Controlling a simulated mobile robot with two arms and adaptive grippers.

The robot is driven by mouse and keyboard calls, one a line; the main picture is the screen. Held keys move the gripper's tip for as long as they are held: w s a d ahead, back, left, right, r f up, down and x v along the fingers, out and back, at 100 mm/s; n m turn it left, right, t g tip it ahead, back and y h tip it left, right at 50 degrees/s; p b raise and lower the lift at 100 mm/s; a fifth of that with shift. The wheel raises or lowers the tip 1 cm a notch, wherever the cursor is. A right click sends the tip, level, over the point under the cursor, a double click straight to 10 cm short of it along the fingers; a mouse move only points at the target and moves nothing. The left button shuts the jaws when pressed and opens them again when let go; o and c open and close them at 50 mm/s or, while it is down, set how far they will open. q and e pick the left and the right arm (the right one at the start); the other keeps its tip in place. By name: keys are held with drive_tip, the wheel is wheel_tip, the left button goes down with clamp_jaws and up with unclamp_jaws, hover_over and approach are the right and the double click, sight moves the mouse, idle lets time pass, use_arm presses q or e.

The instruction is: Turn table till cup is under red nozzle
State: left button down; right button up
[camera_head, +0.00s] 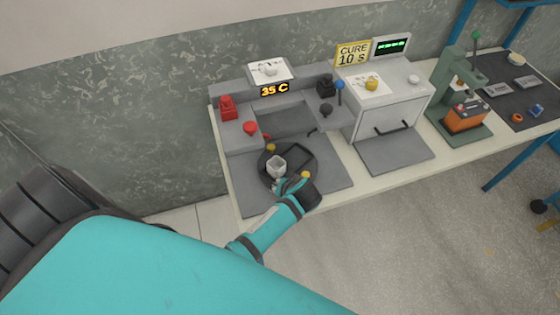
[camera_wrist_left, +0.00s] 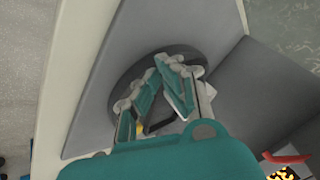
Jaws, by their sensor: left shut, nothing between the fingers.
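The table is a dark round turntable (camera_head: 313,160) set in a grey station. A light grey cup (camera_head: 276,166) stands upright on its left part. Yellow knobs stand at its back (camera_head: 270,147) and front right (camera_head: 305,174). A red block (camera_head: 228,108) and a red rounded piece (camera_head: 250,127) are on the station's left side, behind and left of the cup; I cannot tell which is the nozzle. My left gripper (camera_head: 289,184) is shut and empty at the turntable's front edge, between cup and front knob; contact is unclear. In the left wrist view the gripper (camera_wrist_left: 160,68) is over the dark disc (camera_wrist_left: 125,78).
A display reading 35 C (camera_head: 274,90) stands behind the turntable. A black block (camera_head: 325,84) and a blue-knobbed lever (camera_head: 339,86) are at the station's right. A curing box (camera_head: 389,118) and a green press (camera_head: 455,80) stand further right.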

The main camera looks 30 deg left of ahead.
sight(268, 183)
use_arm(q)
drive_tip(key=shift+s+a+p, duration=0.1)
drive_tip(key=shift+a+p, duration=0.2)
drive_tip(key=shift+a, duration=0.25)
drive_tip(key=shift+s+a+p, duration=0.15)
drive_tip(key=shift+a+p, duration=0.25)
drive_tip(key=shift+a, duration=0.75)
